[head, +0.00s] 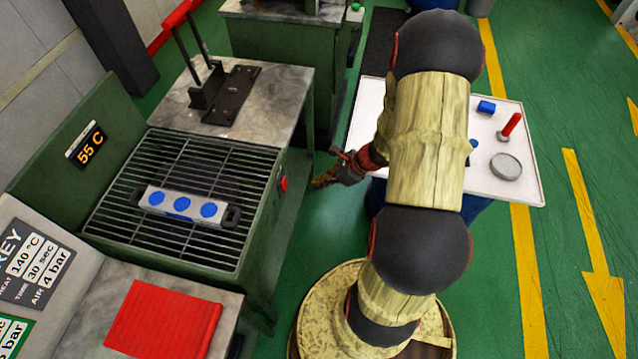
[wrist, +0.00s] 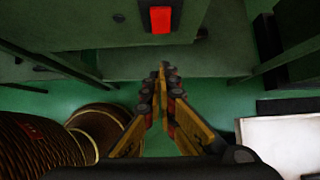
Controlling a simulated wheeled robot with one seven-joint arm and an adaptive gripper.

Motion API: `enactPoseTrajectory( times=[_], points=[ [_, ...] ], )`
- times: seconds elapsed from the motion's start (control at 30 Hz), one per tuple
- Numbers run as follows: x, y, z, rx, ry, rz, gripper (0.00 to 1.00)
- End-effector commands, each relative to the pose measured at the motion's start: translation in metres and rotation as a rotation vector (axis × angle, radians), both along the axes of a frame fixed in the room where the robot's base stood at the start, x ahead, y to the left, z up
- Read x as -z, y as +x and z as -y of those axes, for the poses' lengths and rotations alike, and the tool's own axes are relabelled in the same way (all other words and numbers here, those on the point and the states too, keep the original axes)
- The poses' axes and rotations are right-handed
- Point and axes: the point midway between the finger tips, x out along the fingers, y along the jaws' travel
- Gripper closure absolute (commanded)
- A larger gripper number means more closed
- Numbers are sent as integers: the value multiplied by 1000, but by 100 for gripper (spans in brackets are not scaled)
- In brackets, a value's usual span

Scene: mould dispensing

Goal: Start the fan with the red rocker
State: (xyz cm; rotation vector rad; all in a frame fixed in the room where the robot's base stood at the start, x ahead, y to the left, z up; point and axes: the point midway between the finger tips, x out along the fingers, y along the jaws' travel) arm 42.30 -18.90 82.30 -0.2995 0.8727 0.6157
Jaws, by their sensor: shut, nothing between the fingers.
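The red rocker (head: 283,183) is on the right side wall of the green grill-topped station (head: 263,215). In the wrist view the rocker (wrist: 160,19) is a bright red rectangle in a dark frame, near the top centre. Which way it is tipped cannot be told. My gripper (head: 320,182) is to the right of the rocker in the head view, pointing at the station side, with a gap between. In the wrist view my gripper (wrist: 163,72) has its fingertips together, empty, below the rocker in the picture. The fan itself is not visible.
A grey mould (head: 183,204) with three blue fillings lies on the grill. A marble bench with a lever press (head: 222,90) stands behind. A white table (head: 510,165) holds small items at right. Green floor lies between.

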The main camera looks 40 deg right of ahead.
Motion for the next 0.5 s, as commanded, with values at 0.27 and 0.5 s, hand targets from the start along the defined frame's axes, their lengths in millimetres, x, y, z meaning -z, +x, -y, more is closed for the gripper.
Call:
enactPoseTrajectory(
  times=[0.27,0.5],
  points=[
    [48,27,-22,-4,1,-2,100],
    [59,52,-42,-4,-1,0,100]
  ],
)
